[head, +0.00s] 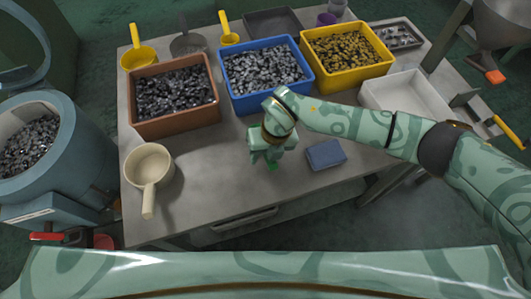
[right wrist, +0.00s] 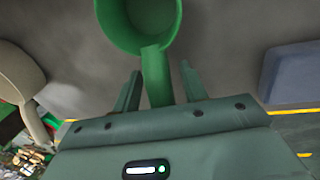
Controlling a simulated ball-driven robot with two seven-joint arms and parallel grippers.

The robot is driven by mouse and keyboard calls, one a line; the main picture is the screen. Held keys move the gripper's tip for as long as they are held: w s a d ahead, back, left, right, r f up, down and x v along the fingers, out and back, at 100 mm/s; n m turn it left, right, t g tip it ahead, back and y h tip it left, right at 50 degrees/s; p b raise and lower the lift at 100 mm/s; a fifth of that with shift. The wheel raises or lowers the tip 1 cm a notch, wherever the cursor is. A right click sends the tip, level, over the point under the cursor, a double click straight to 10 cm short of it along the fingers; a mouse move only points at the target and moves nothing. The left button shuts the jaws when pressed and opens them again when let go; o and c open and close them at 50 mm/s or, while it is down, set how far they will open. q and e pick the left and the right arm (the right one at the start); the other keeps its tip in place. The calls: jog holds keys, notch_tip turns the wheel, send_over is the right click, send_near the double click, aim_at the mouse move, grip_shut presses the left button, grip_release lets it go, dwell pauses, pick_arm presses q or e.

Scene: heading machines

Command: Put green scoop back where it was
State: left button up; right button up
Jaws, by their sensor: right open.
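The green scoop (right wrist: 155,78) lies on the grey table in the right wrist view. Its round cup is at the top and its handle runs down between my fingers. My right gripper (right wrist: 160,70) is open, with one finger on each side of the handle and gaps visible. In the head view my right gripper (head: 266,157) points down at the table's front middle. It hides most of the scoop there; only a bit of green (head: 272,167) shows below it. My left gripper is not in view.
A cream scoop (head: 150,166) lies left and a blue block (head: 326,154) right of my gripper. Brown (head: 175,122), blue (head: 236,98) and yellow (head: 330,83) bins of metal parts stand behind. A white tray (head: 385,92) is right. Bare table lies between cream scoop and gripper.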

notch_tip(320, 180, up, 12)
jog(key=d+p, duration=0.2)
jog(key=p, duration=0.1)
jog(key=shift+w+d, duration=0.15)
jog(key=shift+w, duration=0.05)
